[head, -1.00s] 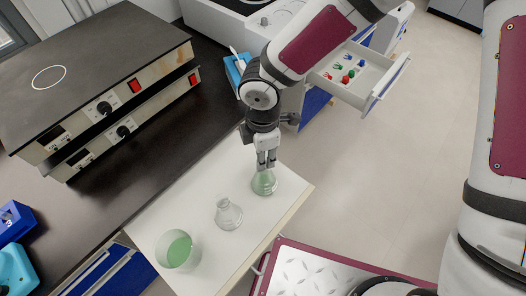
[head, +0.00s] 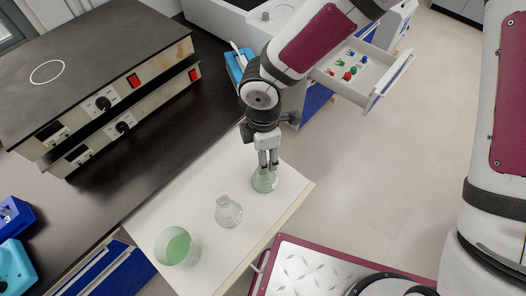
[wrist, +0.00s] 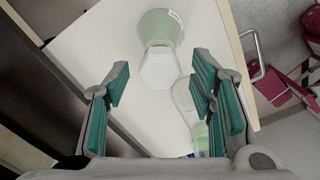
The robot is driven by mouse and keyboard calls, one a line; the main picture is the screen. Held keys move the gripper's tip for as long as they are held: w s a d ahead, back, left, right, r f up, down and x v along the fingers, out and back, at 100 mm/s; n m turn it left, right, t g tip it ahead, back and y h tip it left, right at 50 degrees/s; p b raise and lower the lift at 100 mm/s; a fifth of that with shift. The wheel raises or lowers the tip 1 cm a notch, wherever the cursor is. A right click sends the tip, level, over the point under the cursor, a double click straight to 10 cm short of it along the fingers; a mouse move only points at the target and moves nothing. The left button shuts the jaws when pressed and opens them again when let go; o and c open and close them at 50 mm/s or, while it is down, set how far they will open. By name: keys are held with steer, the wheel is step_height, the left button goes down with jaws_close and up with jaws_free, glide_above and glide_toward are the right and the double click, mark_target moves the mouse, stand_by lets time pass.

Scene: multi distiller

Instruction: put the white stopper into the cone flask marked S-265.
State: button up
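A cone flask with pale green liquid (head: 264,182) stands at the far end of the white board, and it also shows at the top of the wrist view (wrist: 162,24). Its label is too small to read. A white hexagonal piece (wrist: 158,68), which looks like the stopper, shows at the neck of this flask; how deep it sits I cannot tell. My gripper (head: 268,164) points down over the flask. In the wrist view its teal-padded fingers (wrist: 160,84) stand apart, with gaps on both sides of the white piece. A clear cone flask (head: 228,213) stands nearer on the board.
Stacked hotplates (head: 100,60) stand on the dark counter to the left. An open drawer (head: 375,75) with coloured small items is behind my arm. Floor is clear to the right.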

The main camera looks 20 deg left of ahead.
step_height(320, 180, up, 12)
stand_by(0.7)
stand_by(0.4)
